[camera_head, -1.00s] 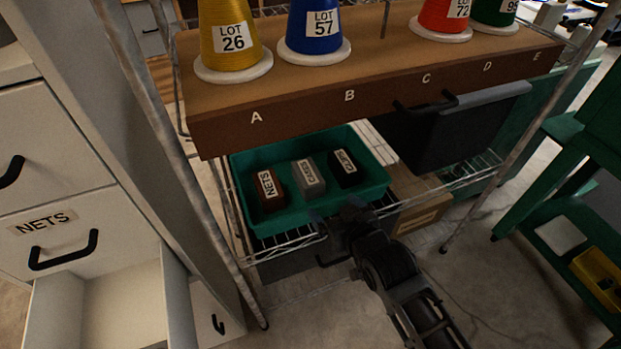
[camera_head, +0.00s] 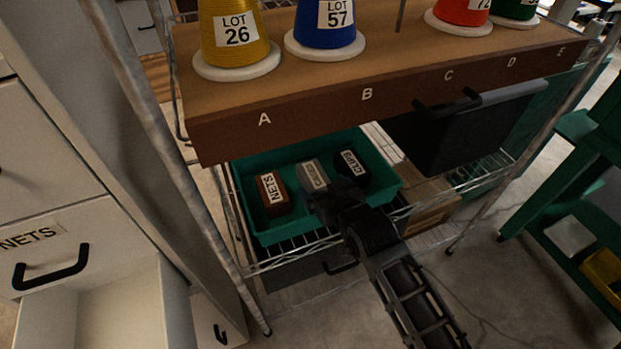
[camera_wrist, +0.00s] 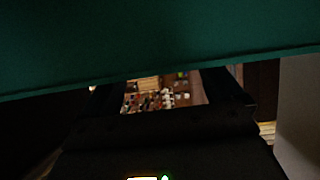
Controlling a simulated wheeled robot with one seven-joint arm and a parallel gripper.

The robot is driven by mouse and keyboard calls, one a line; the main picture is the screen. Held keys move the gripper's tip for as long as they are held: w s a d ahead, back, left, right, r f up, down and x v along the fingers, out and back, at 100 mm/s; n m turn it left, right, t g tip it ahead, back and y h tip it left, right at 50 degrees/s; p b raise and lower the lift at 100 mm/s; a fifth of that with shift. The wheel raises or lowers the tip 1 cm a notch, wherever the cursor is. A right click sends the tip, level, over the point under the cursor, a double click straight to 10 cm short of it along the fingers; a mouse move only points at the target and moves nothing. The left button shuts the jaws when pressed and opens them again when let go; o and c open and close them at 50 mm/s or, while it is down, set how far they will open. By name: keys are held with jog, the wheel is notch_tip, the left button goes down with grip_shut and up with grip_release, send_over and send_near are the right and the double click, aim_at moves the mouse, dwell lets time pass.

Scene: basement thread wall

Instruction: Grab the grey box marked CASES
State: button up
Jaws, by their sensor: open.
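The grey box marked CASES (camera_head: 313,174) lies in a green tray (camera_head: 252,222) on the wire shelf, in the head view. It sits between a brown box marked NETS (camera_head: 272,195) and a black box marked CLIPS (camera_head: 352,166). My gripper (camera_head: 325,200) is open at the tray's front side, just in front of the grey box, and hides its lower end. I cannot tell whether it touches the tray. In the wrist view the green tray (camera_wrist: 150,40) fills the top, with my gripper (camera_wrist: 160,105) dark below it; no box shows there.
A wooden shelf (camera_head: 310,95) with thread cones overhangs the tray closely. A metal post (camera_head: 170,150) and an open drawer (camera_head: 120,310) stand at left.

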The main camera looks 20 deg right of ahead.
aim_at(313, 174)
jog(key=shift+d+b+x, duration=0.15)
jog(key=shift+x, duration=1.9)
jog(key=shift+d+b+x, duration=0.1)
jog(key=shift+b+x, duration=0.05)
jog(key=shift+x, duration=1.9)
jog(key=shift+r, duration=0.15)
jog(key=c, duration=1.1)
jog(key=shift+r, duration=0.2)
